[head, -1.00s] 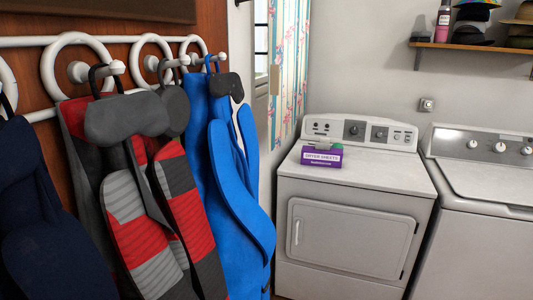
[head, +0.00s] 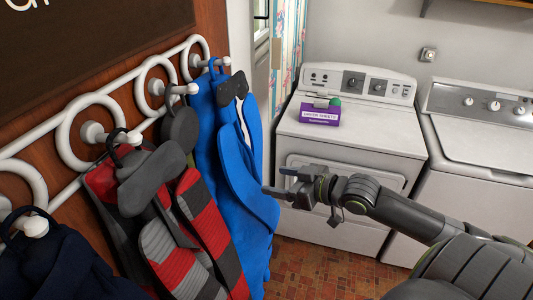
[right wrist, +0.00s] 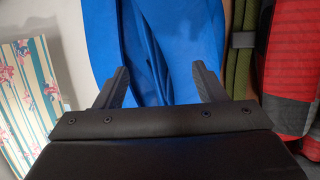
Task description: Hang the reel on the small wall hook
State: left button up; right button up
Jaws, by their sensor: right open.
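I cannot identify the reel for certain. A dark round disc (head: 180,129) hangs from the white rack beside the blue garment. A small grey and green item (head: 327,101) lies on the purple box on the dryer. A small square fitting (head: 428,54) with a knob is on the wall above the washer and may be the small wall hook. My right gripper (head: 275,181) is open and empty, in front of the dryer and just right of the blue garment. In the right wrist view its fingers (right wrist: 160,82) are spread before blue cloth. My left gripper is out of view.
The white rack (head: 100,137) holds a blue garment (head: 247,185), a red and grey garment (head: 175,240) and a navy one (head: 65,268). The dryer (head: 345,145) carries the purple box (head: 320,116); the washer (head: 488,155) stands beside it. Tiled floor (head: 320,265) shows below.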

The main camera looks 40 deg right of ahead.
jog(key=s+a+r+n+g+y+p, duration=0.25)
jog(key=s+a+r, duration=0.35)
jog(key=a+r, duration=0.3)
jog(key=y+b, duration=0.1)
jog(key=b, duration=1)
send_near(198, 180)
jog(key=x, duration=0.3)
jog(key=shift+w+a+f+n+t, duration=0.25)
jog(key=shift+w+a+n+t, duration=0.05)
jog(key=shift+a+n+t, duration=0.05)
jog(key=shift+p+x, duration=0.35)
jog(key=shift+x, duration=0.55)
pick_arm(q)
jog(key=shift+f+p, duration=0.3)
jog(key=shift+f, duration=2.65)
pick_arm(e)
jog(key=shift+x, duration=2.8)
jog(key=c, duration=1.2)
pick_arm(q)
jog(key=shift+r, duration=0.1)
pick_arm(e)
jog(key=shift+s, duration=0.1)
